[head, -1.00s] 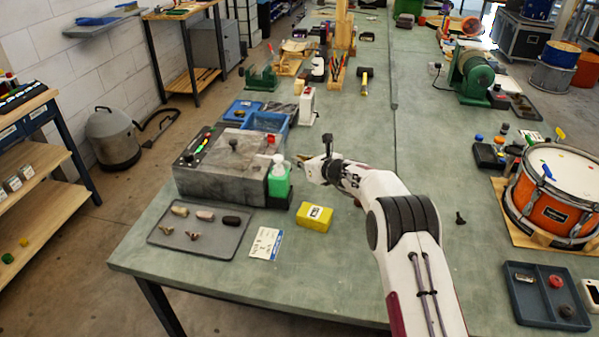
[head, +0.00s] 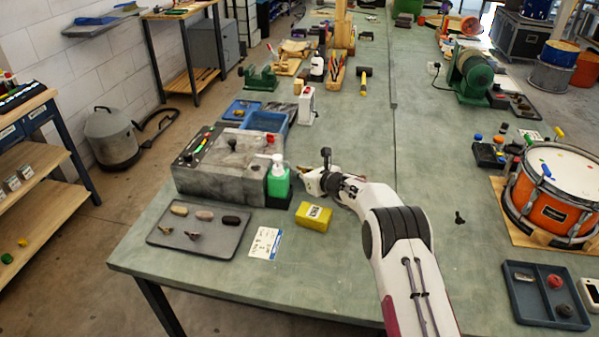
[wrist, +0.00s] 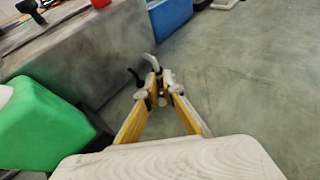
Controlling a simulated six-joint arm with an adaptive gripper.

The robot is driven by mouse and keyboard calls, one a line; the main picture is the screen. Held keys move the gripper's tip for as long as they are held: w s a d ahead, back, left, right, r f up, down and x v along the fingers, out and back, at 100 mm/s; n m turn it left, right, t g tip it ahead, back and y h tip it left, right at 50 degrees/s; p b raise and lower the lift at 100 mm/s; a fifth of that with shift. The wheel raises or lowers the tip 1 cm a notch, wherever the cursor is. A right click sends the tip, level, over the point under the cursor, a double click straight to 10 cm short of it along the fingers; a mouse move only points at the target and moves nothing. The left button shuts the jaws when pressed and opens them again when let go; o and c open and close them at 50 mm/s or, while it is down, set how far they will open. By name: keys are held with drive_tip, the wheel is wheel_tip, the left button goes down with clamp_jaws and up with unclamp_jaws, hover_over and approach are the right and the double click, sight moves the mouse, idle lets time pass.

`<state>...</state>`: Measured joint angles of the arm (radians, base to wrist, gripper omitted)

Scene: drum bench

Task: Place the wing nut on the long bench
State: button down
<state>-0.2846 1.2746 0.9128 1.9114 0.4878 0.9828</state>
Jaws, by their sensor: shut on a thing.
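The wing nut (wrist: 150,62) shows in the wrist view as a small grey and dark winged piece between the tips of my gripper (wrist: 158,88). My gripper is shut on it; the fingers hide much of the piece. In the head view my gripper (head: 306,179) is just right of a green bottle, above the green-topped long bench (head: 330,270). The wing nut is too small to make out there.
The green bottle (head: 278,184) and a grey box (head: 222,172) stand close to my gripper's left. A yellow block (head: 314,216) lies in front. A grey tray (head: 230,246) holds several small parts. Bare bench lies right of the arm and behind the gripper.

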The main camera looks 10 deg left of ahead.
drive_tip(key=shift+f, duration=0.1)
drive_tip(key=c, duration=2.6)
unclamp_jaws()
drive_tip(key=o, duration=0.4)
drive_tip(key=shift+s+d, duration=0.1)
drive_tip(key=shift+v, duration=5.9)
